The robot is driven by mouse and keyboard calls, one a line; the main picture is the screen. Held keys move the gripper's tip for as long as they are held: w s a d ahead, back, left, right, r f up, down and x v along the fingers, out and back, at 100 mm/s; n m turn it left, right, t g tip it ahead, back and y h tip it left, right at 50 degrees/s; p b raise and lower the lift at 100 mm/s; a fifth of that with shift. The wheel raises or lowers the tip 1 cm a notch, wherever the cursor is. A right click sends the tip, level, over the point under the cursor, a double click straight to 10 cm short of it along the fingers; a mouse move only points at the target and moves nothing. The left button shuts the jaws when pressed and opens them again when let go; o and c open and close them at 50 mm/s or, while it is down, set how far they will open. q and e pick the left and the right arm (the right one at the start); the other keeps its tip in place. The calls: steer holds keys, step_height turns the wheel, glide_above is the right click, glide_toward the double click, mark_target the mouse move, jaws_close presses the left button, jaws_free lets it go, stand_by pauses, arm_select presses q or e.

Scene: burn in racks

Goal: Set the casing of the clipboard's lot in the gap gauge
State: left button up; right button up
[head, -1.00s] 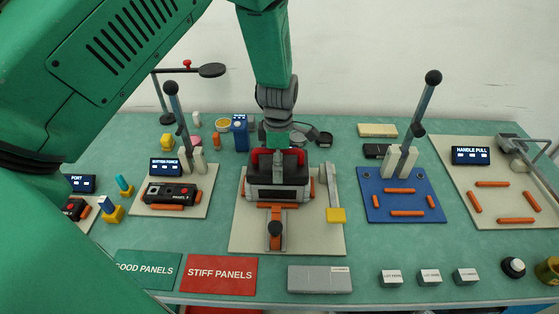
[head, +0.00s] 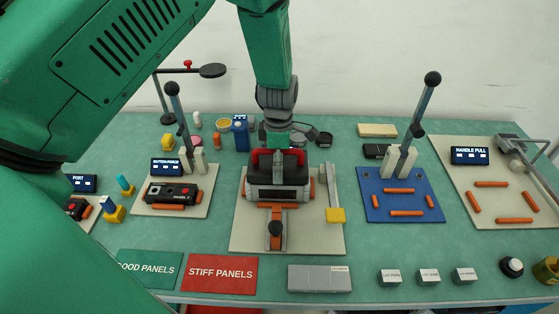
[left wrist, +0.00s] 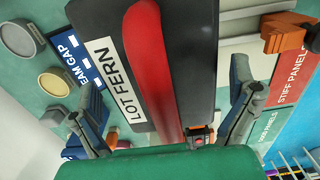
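The dark casing (head: 278,193) with a red handle (head: 265,158) sits in the gap gauge, on the beige board (head: 240,240) behind an orange clamp (head: 276,228). In the left wrist view, the casing (left wrist: 210,60) has a white label reading LOT FERN and its red handle (left wrist: 155,70) runs between my fingers. My left gripper (left wrist: 168,115) is open, with a finger apart from the handle on each side. In the head view my left gripper (head: 277,132) is just behind and above the handle, largely hidden. The clipboard is not recognisable in view. My right gripper is not in view.
A lever fixture with a panel (head: 170,193) stands left and a blue lever fixture (head: 398,205) right. Green and red panel mats (head: 220,273), a grey box (head: 320,279) and small lot blocks (head: 390,278) line the front. A yellow-tipped lever (head: 335,215) stands beside the casing.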

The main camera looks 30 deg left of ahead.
arm_select(q)
step_height(320, 180, up, 12)
steer(key=shift+f, duration=0.1)
stand_by(0.5)
